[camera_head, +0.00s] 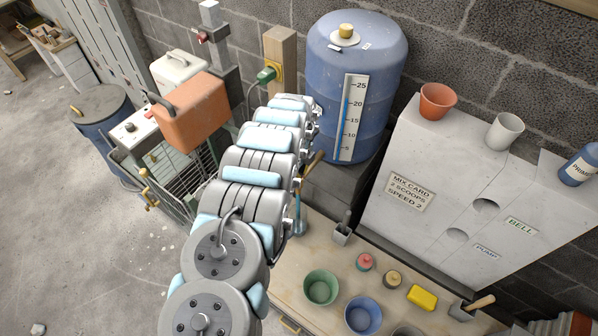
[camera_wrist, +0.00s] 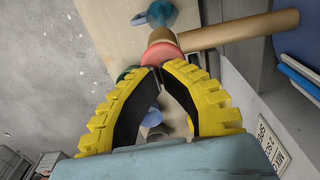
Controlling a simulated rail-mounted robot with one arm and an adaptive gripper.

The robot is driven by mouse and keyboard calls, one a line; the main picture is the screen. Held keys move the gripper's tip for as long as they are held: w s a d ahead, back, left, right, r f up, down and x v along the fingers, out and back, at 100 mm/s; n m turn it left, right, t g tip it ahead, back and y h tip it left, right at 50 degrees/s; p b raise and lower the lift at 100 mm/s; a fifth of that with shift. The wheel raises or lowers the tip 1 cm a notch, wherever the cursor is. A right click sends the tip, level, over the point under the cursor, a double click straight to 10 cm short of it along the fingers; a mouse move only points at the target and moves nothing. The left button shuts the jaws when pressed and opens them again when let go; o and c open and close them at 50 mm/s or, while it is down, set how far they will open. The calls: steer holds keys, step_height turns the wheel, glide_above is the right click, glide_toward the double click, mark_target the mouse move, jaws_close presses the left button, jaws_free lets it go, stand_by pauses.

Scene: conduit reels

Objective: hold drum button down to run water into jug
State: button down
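The blue drum (camera_head: 345,60) stands at the back with a level gauge (camera_head: 348,118) on its front; its blue side also fills the right edge of the wrist view (camera_wrist: 300,35). A tan tap pipe (camera_wrist: 225,33) runs out from it to a round head with a red button (camera_wrist: 162,53). My gripper (camera_wrist: 159,68) has its yellow fingertips together at the button's edge; I cannot tell whether they press it. A teal-blue vessel (camera_wrist: 158,14), perhaps the jug, is partly hidden beyond the tap. In the head view my arm hides the gripper and button.
The bench holds a green bowl (camera_head: 320,288), a blue bowl (camera_head: 363,315), a yellow block (camera_head: 422,297) and small pots. A pale cabinet (camera_head: 460,175) stands right of the drum. A wire cart (camera_head: 165,185) with an orange can (camera_head: 190,112) stands left of my arm.

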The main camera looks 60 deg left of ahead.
stand_by(0.8)
step_height(320, 180, up, 4)
steer(key=shift+d+f+p, duration=0.1)
steer(key=shift+p, duration=0.9)
steer(key=shift+r+b, duration=0.35)
steer(key=shift+r, duration=0.4)
step_height(320, 180, up, 9)
steer(key=shift+f, duration=0.15)
